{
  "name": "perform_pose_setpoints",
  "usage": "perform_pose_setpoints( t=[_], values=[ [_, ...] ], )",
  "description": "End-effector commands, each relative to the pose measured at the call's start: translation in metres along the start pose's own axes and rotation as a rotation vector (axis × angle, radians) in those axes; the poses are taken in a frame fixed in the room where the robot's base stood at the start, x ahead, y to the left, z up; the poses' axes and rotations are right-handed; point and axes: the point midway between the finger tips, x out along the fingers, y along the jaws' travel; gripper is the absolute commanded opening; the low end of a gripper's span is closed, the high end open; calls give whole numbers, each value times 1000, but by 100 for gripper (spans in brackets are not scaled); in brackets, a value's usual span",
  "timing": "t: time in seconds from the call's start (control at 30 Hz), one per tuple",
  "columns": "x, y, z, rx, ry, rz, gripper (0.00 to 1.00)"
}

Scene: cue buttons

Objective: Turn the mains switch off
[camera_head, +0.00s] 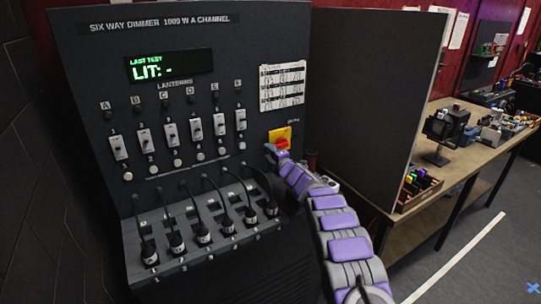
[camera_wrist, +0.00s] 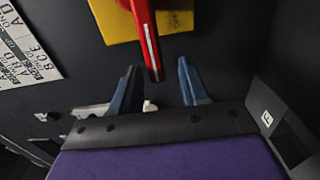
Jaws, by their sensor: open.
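The mains switch is a red handle on a yellow plate (camera_head: 284,132) on the right side of the dimmer's front panel. In the wrist view the red handle (camera_wrist: 143,32) points down from the yellow plate (camera_wrist: 112,24), with a white line along it. My gripper (camera_head: 272,149) is just below the switch in the head view. In the wrist view my gripper (camera_wrist: 158,68) is open, with the handle's lower end between its two blue fingertips and gaps on both sides. The lower part of the switch is partly hidden by my gripper in the head view.
The dimmer panel (camera_head: 75,60) carries a green display (camera_head: 170,66) reading "LIT: -", rows of sliders, buttons and several plugged cables (camera_head: 147,250). A paper chart (camera_head: 283,86) is above the switch. A dark partition (camera_head: 375,100) stands right, beside a cluttered workbench (camera_head: 450,170).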

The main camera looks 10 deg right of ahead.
Motion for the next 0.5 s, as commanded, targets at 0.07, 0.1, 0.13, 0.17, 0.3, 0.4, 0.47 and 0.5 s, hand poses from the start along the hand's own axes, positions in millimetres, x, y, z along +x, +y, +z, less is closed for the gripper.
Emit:
perform_pose_setpoints(
  t=[0.07, 0.1, 0.13, 0.17, 0.3, 0.4, 0.47, 0.5],
  values=[
    [0, 0, -1, 0, 1, 0, 45],
    [-1, 0, -1, 0, 1, 0, 45],
    [-1, 0, -1, 0, 1, 0, 45],
    [-2, 0, -1, 0, 2, 0, 45],
    [-10, 0, -1, 1, 4, -3, 45],
    [-18, 1, -2, 1, 6, 0, 45],
    [-24, -1, -1, 2, 3, -3, 45],
    [-27, -1, 0, 3, 0, -4, 45]
  ],
)
